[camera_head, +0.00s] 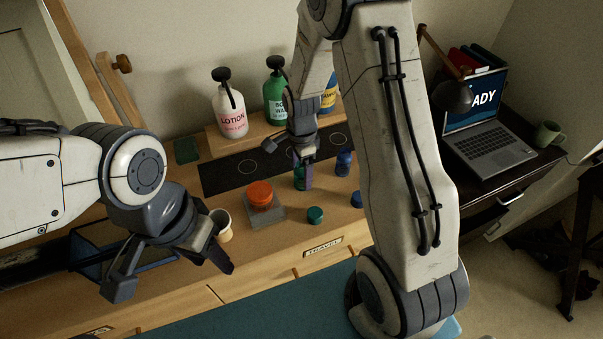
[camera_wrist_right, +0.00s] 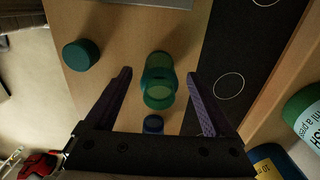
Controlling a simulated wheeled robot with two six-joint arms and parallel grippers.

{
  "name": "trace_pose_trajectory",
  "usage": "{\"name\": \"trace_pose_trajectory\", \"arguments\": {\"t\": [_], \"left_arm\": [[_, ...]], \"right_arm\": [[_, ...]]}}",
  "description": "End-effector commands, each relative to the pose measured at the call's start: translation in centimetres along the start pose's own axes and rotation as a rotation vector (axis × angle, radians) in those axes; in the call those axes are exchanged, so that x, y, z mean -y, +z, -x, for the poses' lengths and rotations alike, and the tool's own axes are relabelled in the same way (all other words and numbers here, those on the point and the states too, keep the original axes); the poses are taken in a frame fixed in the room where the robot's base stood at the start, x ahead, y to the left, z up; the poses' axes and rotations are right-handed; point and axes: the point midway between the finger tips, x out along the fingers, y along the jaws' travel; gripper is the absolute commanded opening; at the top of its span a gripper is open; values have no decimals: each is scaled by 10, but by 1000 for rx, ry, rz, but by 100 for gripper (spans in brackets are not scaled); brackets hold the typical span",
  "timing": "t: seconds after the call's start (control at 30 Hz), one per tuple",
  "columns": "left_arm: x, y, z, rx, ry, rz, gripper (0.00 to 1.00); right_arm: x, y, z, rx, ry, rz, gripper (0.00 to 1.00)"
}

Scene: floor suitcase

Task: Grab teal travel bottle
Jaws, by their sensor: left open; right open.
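The teal travel bottle (camera_wrist_right: 157,84) stands uncapped on the wooden counter in the right wrist view, between the two fingers of my open right gripper (camera_wrist_right: 160,76). There is a visible gap on each side of it. In the head view the bottle (camera_head: 299,182) shows partly behind my right gripper (camera_head: 303,166), which points down over it. A teal cap (camera_head: 315,215) lies on the counter in front of the bottle; it also shows in the right wrist view (camera_wrist_right: 80,54). My left gripper (camera_head: 172,277) is open and empty at the lower left, above the counter's front.
A blue bottle (camera_head: 343,163) and a blue cap (camera_head: 356,199) are right of the teal bottle. An orange-red round item (camera_head: 260,194) sits on a grey block (camera_head: 266,216), left. A cup (camera_head: 221,223) stands near my left gripper. Lotion (camera_head: 232,121) and green pump bottles (camera_head: 275,98) stand behind.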

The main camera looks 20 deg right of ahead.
Motion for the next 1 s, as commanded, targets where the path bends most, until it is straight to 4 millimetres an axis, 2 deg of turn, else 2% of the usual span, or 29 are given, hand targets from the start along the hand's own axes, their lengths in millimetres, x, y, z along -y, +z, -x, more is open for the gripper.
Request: {"name": "trace_pose_trajectory", "arguments": {"t": [0.13, 0.37, 0.4, 0.47, 0.6, 0.63, 1.0], "left_arm": [[0, 0, 3, 0, 0, 0, 50], [0, 0, 2, 0, 0, 0, 50], [0, 0, 2, 0, 0, 0, 50], [0, 0, 2, 0, 0, 0, 50], [0, 0, 2, 0, 0, 0, 50], [0, 0, 2, 0, 0, 0, 50], [0, 0, 1, 0, 0, 0, 50]], "right_arm": [[-1, 0, -15, 0, 2, 0, 88], [-1, 0, -17, 0, 0, 0, 88], [-1, 0, -17, 0, 0, 0, 80], [-1, 0, -17, 0, 0, 0, 57], [-1, 0, -17, 0, 0, 0, 3], [-1, 0, -17, 0, 0, 0, 0], [0, 0, -11, 0, -2, 0, 0]]}}
